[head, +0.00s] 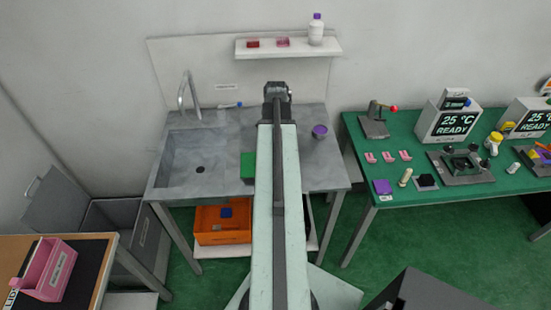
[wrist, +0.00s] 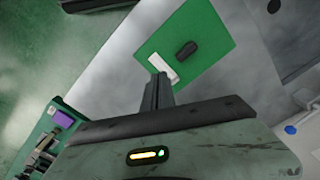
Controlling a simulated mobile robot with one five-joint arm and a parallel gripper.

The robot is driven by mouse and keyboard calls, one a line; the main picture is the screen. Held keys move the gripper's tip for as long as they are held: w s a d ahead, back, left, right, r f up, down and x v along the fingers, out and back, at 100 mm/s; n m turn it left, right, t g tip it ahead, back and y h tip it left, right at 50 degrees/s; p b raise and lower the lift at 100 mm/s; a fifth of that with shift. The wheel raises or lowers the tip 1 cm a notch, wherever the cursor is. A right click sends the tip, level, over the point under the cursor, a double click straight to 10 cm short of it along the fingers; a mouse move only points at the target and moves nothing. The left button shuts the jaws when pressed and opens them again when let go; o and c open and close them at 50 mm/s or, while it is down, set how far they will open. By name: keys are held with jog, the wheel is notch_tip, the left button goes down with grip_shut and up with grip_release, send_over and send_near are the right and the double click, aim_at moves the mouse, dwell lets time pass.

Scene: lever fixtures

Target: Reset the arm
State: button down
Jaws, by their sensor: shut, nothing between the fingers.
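My arm stretches up the middle of the head view, over the grey sink counter (head: 316,177). My gripper (wrist: 158,92) shows in the wrist view as dark fingers shut together, empty. Its tips appear beside a white strip (wrist: 162,67) on a green board (wrist: 200,30); I cannot tell whether they touch. A dark block (wrist: 186,50) lies on the board. In the head view a green piece (head: 247,166) on the counter is partly hidden by my arm. The fingertips cannot be made out there.
A purple cup (head: 320,131) stands right of my arm. A wall shelf (head: 288,50) holds a white bottle (head: 316,32). The green table (head: 360,150) at right carries a red-knobbed fixture (head: 375,122) and several small items. An orange crate (head: 222,230) sits below the counter.

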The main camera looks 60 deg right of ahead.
jog(key=w+a+n, duration=0.6)
jog(key=w+a, duration=1.4)
jog(key=a, duration=0.4)
jog(key=w+a+n, duration=0.1)
jog(key=a+n, duration=0.9)
jog(key=a, duration=1.6)
jog(key=shift+w+a+f+n+b, duration=0.15)
jog(key=shift+w+f+n+b, duration=0.2)
jog(key=shift+f+n+b, duration=0.1)
